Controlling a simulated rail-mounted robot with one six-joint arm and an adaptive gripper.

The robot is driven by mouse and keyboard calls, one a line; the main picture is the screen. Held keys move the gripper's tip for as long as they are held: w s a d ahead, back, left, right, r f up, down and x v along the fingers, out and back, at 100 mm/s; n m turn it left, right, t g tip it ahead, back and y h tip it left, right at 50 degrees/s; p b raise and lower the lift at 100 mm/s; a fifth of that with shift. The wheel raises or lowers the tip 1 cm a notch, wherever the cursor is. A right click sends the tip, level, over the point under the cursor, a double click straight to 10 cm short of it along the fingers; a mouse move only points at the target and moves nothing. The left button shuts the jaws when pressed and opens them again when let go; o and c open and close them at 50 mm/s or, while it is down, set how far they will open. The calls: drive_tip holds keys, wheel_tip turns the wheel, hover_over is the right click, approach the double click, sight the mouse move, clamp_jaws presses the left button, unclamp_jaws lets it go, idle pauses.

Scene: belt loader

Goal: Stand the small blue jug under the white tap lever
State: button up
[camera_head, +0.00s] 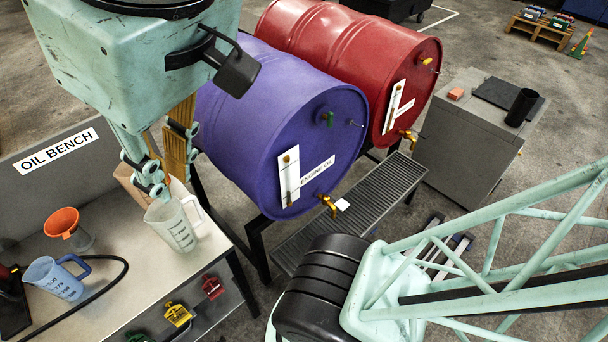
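The small blue jug (55,278) stands upright on the bench at the lower left, with its handle to the right. The white tap lever (342,204) sits on the brass tap (327,203) low on the front of the purple drum (270,120). My gripper (170,172) points down over the bench, right of the blue jug and well apart from it. Its fingertips overlap the top of a larger clear jug (174,234) in the picture. I cannot tell whether they touch that jug or grip anything.
An orange funnel (63,222), a black hose (110,280) and a terracotta-coloured vessel (132,180) are on the bench (110,320). A slatted grey shelf (350,205) runs below the drum taps.

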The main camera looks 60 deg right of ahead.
drive_tip(key=shift+s+f, duration=0.1)
drive_tip(key=shift+f, duration=0.1)
wheel_tip(320, 180, down, 12)
drive_tip(key=b, duration=1.2)
